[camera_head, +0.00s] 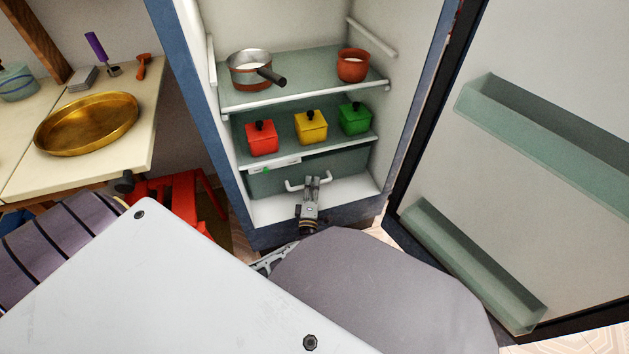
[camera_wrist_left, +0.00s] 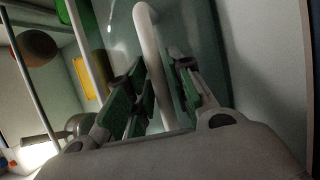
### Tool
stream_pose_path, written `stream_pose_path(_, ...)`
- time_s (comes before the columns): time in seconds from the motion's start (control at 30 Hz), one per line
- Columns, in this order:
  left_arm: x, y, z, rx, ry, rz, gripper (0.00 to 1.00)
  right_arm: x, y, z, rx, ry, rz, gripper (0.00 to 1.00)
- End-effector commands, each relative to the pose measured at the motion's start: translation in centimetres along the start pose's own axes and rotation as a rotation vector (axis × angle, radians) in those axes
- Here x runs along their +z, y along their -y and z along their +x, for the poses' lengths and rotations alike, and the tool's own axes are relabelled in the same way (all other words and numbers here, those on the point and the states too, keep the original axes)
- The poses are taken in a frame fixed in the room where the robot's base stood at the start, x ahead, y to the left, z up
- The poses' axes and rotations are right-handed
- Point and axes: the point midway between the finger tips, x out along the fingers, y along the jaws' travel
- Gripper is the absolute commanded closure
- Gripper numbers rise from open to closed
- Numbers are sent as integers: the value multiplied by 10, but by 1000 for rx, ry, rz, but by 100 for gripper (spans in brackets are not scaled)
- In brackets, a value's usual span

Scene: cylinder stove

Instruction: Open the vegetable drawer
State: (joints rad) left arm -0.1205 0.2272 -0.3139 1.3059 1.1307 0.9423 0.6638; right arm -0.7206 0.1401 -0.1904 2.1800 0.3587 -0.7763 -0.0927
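The vegetable drawer (camera_head: 345,167) is a greenish glassy box under the lowest shelf of the open fridge, and it appears pushed in. Its white bar handle (camera_head: 293,187) sticks out at the front. My left gripper (camera_head: 312,183) is at the handle's middle. In the left wrist view, the handle (camera_wrist_left: 147,35) passes between the two fingers of my left gripper (camera_wrist_left: 158,88). The fingers stand apart on either side of the bar, with small gaps visible. Whether either finger touches it is hard to tell. My right gripper is out of view.
The fridge door (camera_head: 540,75) stands wide open at the right, with bins on it. A counter (camera_head: 140,128) with a golden tray (camera_head: 87,124) is at the left.

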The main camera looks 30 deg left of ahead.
Motion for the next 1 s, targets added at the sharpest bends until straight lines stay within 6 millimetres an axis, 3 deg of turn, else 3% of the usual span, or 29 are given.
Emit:
stream_pose_path(0.37, -1, 0, 1, 0, 0, 0, 77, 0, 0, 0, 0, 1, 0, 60)
stream_pose_path(0.6, -1, 0, 1, -1, -1, 0, 100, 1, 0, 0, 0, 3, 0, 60)
stream_pose_path(1.0, -2, 0, -1, -1, 0, 0, 100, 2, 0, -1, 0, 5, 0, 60)
